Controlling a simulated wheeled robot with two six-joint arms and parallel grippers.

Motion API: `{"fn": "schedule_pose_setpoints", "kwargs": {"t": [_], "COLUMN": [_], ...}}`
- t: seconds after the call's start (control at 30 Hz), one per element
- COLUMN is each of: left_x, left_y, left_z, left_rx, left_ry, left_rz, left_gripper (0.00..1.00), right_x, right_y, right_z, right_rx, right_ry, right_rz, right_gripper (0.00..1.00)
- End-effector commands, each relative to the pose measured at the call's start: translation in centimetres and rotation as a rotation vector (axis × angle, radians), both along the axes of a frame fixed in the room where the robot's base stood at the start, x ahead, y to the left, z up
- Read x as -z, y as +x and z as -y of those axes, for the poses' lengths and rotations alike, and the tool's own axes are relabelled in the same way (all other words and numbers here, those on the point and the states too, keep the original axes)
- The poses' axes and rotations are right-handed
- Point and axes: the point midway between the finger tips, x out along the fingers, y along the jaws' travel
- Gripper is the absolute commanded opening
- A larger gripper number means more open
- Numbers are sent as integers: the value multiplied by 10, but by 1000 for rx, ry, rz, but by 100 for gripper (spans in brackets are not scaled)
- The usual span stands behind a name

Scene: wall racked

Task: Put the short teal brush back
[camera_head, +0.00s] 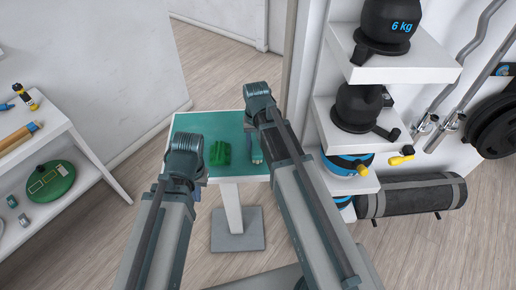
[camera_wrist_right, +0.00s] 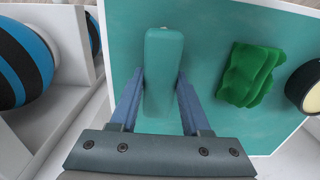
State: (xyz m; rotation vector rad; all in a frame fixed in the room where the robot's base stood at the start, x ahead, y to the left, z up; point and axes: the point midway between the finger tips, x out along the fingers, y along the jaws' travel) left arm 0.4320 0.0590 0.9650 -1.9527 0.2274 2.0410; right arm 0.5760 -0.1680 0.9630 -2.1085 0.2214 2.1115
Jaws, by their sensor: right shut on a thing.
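The short teal brush (camera_wrist_right: 163,70) is a plain teal block in the right wrist view, lying along the picture over a teal table top. My right gripper (camera_wrist_right: 158,85) is shut on it, one finger on each long side. In the head view the right gripper (camera_head: 256,155) is over the right part of the small table, and its arm hides most of the brush. I cannot tell whether the brush touches the table top. My left gripper (camera_head: 187,160) is over the table's left edge; its fingers are hidden.
The small table (camera_head: 195,122) also holds a crumpled green thing (camera_head: 220,153). A black-rimmed round thing (camera_wrist_right: 307,88) is beside that in the wrist view. A white shelf (camera_head: 405,68) with kettlebells stands right, another shelf (camera_head: 75,150) left.

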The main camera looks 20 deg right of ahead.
Motion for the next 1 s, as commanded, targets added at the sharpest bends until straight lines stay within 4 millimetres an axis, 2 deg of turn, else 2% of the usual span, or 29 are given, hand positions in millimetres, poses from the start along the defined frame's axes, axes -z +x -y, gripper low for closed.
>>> {"fn": "schedule_pose_setpoints", "kwargs": {"t": [0.03, 0.07, 0.4, 0.43, 0.57, 0.6, 1.0], "left_x": [12, 13, 12, 12, 11, 11, 14], "left_y": [0, 0, 0, 0, 0, 0, 0], "left_z": [0, 0, 0, 0, 0, 0, 0], "left_rx": [0, 0, 0, 0, 0, 0, 0], "left_ry": [0, 0, 0, 0, 0, 0, 0], "left_rz": [0, 0, 0, 0, 0, 0, 0], "left_gripper": [0, 0, 0, 0, 0, 0, 0], "right_x": [12, 13, 12, 12, 11, 11, 14], "right_y": [-1, -1, -1, -1, -1, -1, -1], "right_z": [-1, -2, -2, -2, -2, -2, -2], "right_rx": [-1, 0, 0, 0, 0, 0, 0], "right_ry": [0, 0, 0, 0, 0, 0, 0], "right_rz": [0, 0, 0, 0, 0, 0, 0], "right_gripper": [2, 2, 0, 50, 74, 77, 77]}}
